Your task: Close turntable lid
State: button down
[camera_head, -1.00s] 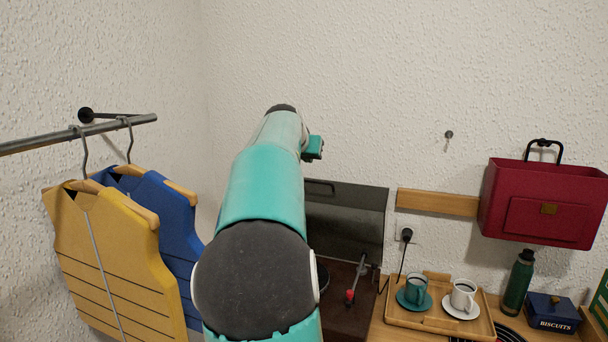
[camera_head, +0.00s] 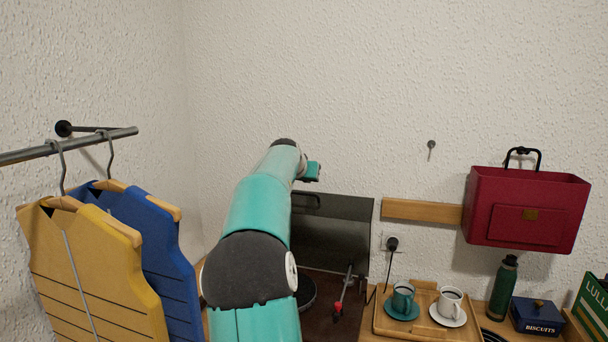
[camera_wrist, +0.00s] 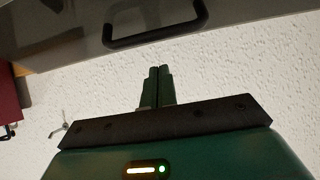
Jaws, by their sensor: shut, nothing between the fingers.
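The turntable (camera_head: 325,312) stands at the back, partly hidden by my arm, with its brown deck, part of a dark platter and a red-tipped tonearm showing. Its dark lid (camera_head: 333,238) stands raised against the wall, with a black bar handle (camera_head: 307,196) near the top edge. In the wrist view the lid (camera_wrist: 225,12) lies across the top, and its handle (camera_wrist: 155,36) is just beyond my fingertips, apart from them. My gripper (camera_wrist: 158,70) is shut and empty. In the head view my arm hides the gripper's fingers.
Right of the turntable, a wooden tray (camera_head: 390,325) holds a green cup (camera_head: 403,296) and a white cup (camera_head: 449,302). A green bottle (camera_head: 502,288) and biscuit tin (camera_head: 537,316) stand farther right. A red bag (camera_head: 525,210) hangs above. Yellow (camera_head: 95,275) and blue (camera_head: 150,250) vests hang at left.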

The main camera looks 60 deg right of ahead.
aim_at(302, 207)
jog(key=shift+a+f, duration=0.2)
jog(key=shift+a, duration=0.3)
jog(key=shift+a+f, duration=0.4)
jog(key=shift+f, duration=0.1)
jog(key=shift+a, duration=0.25)
jog(key=shift+s+f, duration=0.1)
jog(key=shift+f, duration=0.15)
jog(key=shift+a, duration=0.15)
